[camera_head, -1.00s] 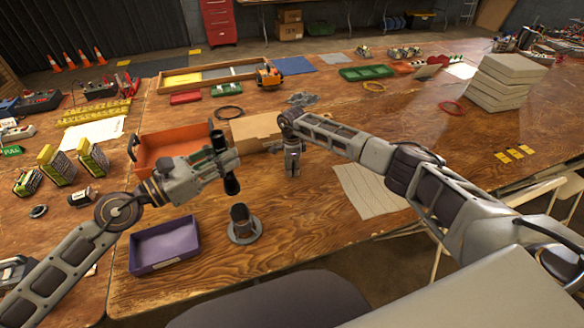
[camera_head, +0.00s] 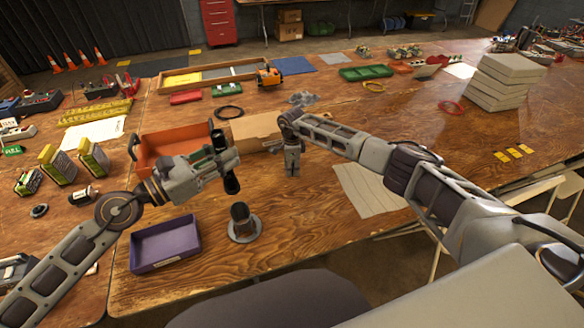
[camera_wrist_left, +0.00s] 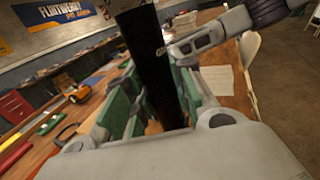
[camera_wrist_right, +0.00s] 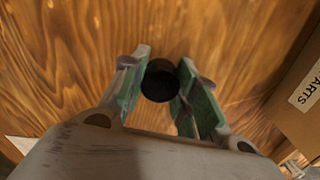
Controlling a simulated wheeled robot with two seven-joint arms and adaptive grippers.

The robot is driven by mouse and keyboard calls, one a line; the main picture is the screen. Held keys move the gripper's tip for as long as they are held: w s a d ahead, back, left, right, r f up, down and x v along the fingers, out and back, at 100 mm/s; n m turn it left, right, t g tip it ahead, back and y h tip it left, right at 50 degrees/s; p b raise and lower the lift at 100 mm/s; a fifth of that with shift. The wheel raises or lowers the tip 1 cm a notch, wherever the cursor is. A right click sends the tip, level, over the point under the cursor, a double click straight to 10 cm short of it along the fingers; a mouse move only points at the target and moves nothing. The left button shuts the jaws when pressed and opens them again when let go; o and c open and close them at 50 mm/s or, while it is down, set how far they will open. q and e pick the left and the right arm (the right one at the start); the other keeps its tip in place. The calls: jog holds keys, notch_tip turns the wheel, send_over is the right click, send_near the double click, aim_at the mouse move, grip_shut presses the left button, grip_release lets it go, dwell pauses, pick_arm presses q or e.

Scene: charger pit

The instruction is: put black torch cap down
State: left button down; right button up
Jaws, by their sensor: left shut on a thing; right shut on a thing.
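My right gripper (camera_head: 292,170) points down over the table, right of the cardboard box. In the right wrist view its green-padded fingers (camera_wrist_right: 160,88) are shut on the black torch cap (camera_wrist_right: 158,82), a small dark round piece; wood grain lies below it. I cannot tell the gap to the table. In the head view the cap is not clearly visible. My left gripper (camera_head: 222,162) is shut on the black torch body (camera_head: 231,184), held upright above the table. The torch body also shows in the left wrist view (camera_wrist_left: 150,70), between green pads.
A round grey base with a dark upright cylinder (camera_head: 240,215) stands below my left gripper. A purple tray (camera_head: 138,254), an orange bin (camera_head: 146,157) and a cardboard box (camera_head: 250,126) are nearby. The front middle table is clear.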

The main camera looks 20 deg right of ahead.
jog(key=o, duration=1)
jog(key=shift+s+f, duration=0.25)
jog(key=shift+f, duration=0.35)
jog(key=shift+r, duration=0.1)
jog(key=r, duration=1.3)
jog(key=shift+w+r, duration=0.25)
